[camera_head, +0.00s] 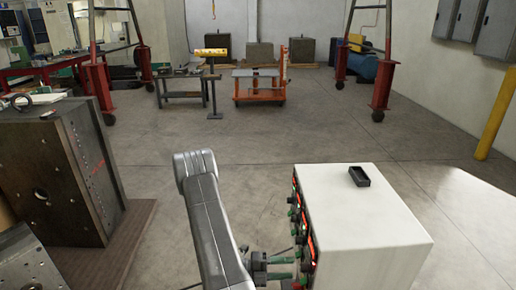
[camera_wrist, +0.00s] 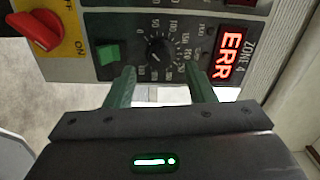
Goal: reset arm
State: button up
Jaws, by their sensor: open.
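My arm (camera_head: 212,225) rises in the lower middle of the head view, left of a white control box. My gripper (camera_head: 290,268) is at the left side of that box, facing its panel; it also shows in the wrist view (camera_wrist: 161,82). Its two green fingers are apart with nothing held between them. In the wrist view the fingers point at the control panel (camera_wrist: 75,68), near a black dial (camera_wrist: 158,50) and below a green switch (camera_wrist: 108,54). I cannot tell whether the fingertips touch the panel.
The white control box (camera_head: 365,225) has a small black tray (camera_head: 359,176) on top. A red "ERR" display (camera_wrist: 230,54) and a red knob (camera_wrist: 36,32) are on its panel. A large steel mould base (camera_head: 60,170) stands left. Open floor (camera_head: 250,135) lies ahead.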

aim_at(305, 268)
jog(key=shift+d, duration=2.2)
jog(key=shift+a, duration=0.1)
jog(key=a+b, duration=0.1)
jog(key=a, duration=1.3)
jog(key=d+m+b, duration=0.7)
jog(key=d+m, duration=0.7)
jog(key=m, duration=0.1)
